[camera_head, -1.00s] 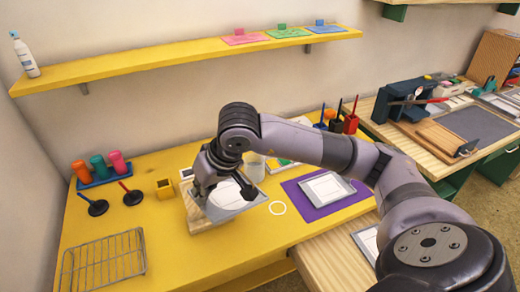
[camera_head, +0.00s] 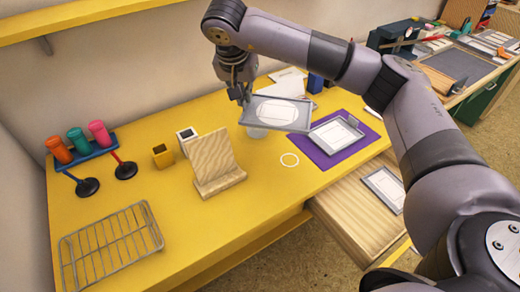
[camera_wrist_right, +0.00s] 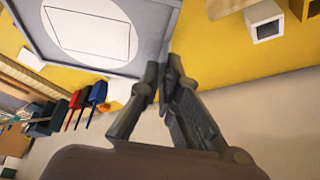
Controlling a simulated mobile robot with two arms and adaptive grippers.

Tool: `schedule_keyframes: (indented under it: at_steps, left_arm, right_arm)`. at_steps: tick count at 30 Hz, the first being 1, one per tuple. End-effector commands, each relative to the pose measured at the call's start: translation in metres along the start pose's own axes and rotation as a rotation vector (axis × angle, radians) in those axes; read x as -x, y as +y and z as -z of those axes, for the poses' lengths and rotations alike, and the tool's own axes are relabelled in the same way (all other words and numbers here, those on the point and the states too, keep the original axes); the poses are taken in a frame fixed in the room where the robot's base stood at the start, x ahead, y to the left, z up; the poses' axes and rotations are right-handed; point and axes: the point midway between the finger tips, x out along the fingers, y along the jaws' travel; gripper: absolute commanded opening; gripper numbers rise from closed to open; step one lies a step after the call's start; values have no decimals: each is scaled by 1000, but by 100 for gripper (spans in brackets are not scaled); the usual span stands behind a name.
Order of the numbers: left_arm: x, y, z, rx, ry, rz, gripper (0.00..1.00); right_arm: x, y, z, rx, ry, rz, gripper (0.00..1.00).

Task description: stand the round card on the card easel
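The round card (camera_head: 277,112) is a grey-bordered rectangle with a white round shape on it. My right gripper (camera_head: 243,98) is shut on its left edge and holds it above the yellow table, nearly flat and slightly tilted. In the right wrist view, the fingertips (camera_wrist_right: 163,72) meet at the corner of the card (camera_wrist_right: 88,32). The wooden card easel (camera_head: 215,165) stands empty on the table, left of and below the card, its back board leaning and a ledge at its foot. My left gripper is in neither current view.
A purple mat (camera_head: 309,151) holding another framed card (camera_head: 336,134) lies to the right. A wire rack (camera_head: 110,247) lies at front left.

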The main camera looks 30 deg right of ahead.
Motion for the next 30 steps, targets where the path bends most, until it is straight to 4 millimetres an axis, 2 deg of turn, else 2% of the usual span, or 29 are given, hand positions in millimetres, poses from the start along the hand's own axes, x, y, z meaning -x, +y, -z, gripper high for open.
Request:
schedule_keyframes:
  at_steps: [1, 6, 12, 20, 27, 30]
  left_arm:
    - [2, 2, 0, -1, -1, -2, 40]
    - [5, 2, 0, -2, 0, -2, 40]
    - [8, -2, 1, -3, 1, 2, 40]
    - [9, -5, 5, -1, 7, 6, 40]
    - [12, -6, 6, 0, 9, 7, 40]
    - [12, -6, 6, 0, 9, 7, 40]
  right_arm:
    - [-14, 1, -6, 1, -4, -4, 0]
    - [-56, 0, -25, 4, -4, -3, 0]
    - [-98, -1, -42, 1, -3, 0, 0]
    - [-119, -2, -50, 1, -1, 1, 0]
    - [-150, -2, -63, 2, -2, 0, 0]
    - [-155, -2, -65, 2, -1, 2, 0]
